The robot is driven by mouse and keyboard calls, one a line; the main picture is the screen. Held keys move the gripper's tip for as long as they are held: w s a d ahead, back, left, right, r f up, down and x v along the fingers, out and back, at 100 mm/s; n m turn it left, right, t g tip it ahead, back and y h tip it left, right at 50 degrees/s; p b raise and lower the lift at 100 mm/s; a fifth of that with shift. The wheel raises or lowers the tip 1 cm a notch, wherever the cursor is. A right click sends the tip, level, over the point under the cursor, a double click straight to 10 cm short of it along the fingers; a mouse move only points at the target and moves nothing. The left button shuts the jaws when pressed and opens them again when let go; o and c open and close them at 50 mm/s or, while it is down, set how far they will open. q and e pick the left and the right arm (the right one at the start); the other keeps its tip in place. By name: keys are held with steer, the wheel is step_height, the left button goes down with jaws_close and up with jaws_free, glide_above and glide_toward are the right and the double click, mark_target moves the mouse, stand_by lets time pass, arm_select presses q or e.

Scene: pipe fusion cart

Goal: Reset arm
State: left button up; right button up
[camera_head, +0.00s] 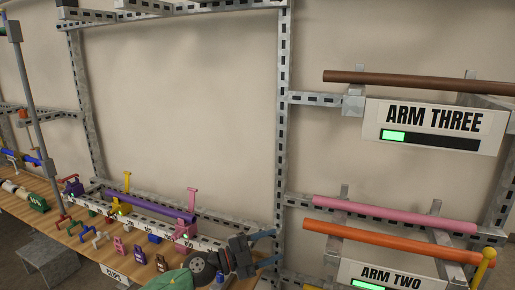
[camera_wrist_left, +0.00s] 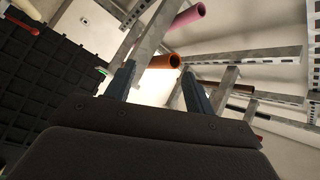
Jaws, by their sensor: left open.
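My left gripper (camera_head: 264,248) shows at the bottom middle of the head view, in front of the workbench's right end. In the left wrist view its two blue-grey fingers (camera_wrist_left: 158,88) stand apart with nothing gripped between them. Beyond the fingers, the end of an orange pipe (camera_wrist_left: 163,61) shows, apart from them as far as I can tell. In the head view the orange pipe (camera_head: 390,241) lies on the rack arms right of my gripper, above the ARM TWO sign (camera_head: 390,276). My right gripper is not in view.
A pink pipe (camera_head: 400,214) and a brown pipe (camera_head: 420,83) lie on the rack, with the ARM THREE sign (camera_head: 432,124) between. A wooden bench (camera_head: 88,243) at lower left carries a purple pipe (camera_head: 150,206) and several small coloured clamps. A grey upright (camera_head: 284,120) stands mid-view.

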arm_select(q)
steer(key=s+a+f+n+t+y, duration=0.45)
steer(key=a+f+n+y, duration=0.35)
steer(key=n, duration=0.4)
steer(key=s+a+f+n+t+y, duration=0.3)
steer(key=a+f+n+t+y, duration=0.25)
steer(key=a+n+y, duration=0.5)
steer(key=s+a+f+n+g, duration=0.15)
steer(key=s+f+g, duration=0.3)
steer(key=s, duration=0.45)
steer(key=s+a+f+g, duration=0.35)
steer(key=s+f, duration=0.25)
steer(key=s, duration=0.2)
steer(key=s+a+f+g, duration=0.1)
steer(key=s+f+g, duration=0.35)
steer(key=s, duration=0.45)
steer(key=s+d+f+g, duration=0.1)
steer(key=d+f, duration=0.1)
steer(key=f, duration=1.2)
steer(key=s+d+f+g, duration=0.1)
steer(key=s+d+f, duration=0.1)
steer(key=f, duration=1.3)
steer(key=shift+d+h, duration=0.35)
steer(key=shift+d, duration=0.15)
